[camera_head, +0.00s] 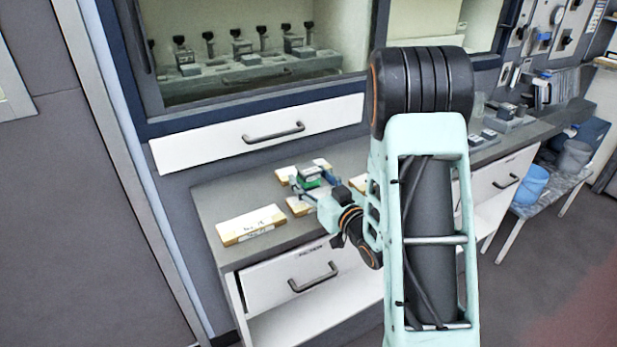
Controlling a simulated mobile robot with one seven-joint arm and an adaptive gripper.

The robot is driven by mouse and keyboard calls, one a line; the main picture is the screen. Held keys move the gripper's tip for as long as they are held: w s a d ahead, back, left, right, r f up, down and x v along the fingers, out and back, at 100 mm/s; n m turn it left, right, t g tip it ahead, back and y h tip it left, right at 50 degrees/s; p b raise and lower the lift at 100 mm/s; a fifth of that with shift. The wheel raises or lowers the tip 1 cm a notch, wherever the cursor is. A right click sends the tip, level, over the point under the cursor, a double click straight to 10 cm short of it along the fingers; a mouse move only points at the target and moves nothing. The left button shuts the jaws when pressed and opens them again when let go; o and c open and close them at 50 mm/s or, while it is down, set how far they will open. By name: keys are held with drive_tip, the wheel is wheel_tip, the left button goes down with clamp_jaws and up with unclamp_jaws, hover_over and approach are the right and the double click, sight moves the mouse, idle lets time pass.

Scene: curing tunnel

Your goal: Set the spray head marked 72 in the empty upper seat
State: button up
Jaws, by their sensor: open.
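My gripper (308,181) is open, low over the counter at the centre left. A grey rack (260,75) stands inside the recessed tunnel at the upper left. It holds several upright black-topped pieces and grey blocks. I cannot make out which upper seat is empty.
Pale yellow-edged boxes lie on the grey counter (215,195), one long box (250,226) near its front left. The tunnel's white front panel with a handle (272,134) rises behind. Dark blocks (505,115) stand at the right. My arm hides the counter's middle.

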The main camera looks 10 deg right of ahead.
drive_tip(key=shift+w+a, duration=0.2)
drive_tip(key=shift+w, duration=0.3)
clamp_jaws()
drive_tip(key=shift+r, duration=0.15)
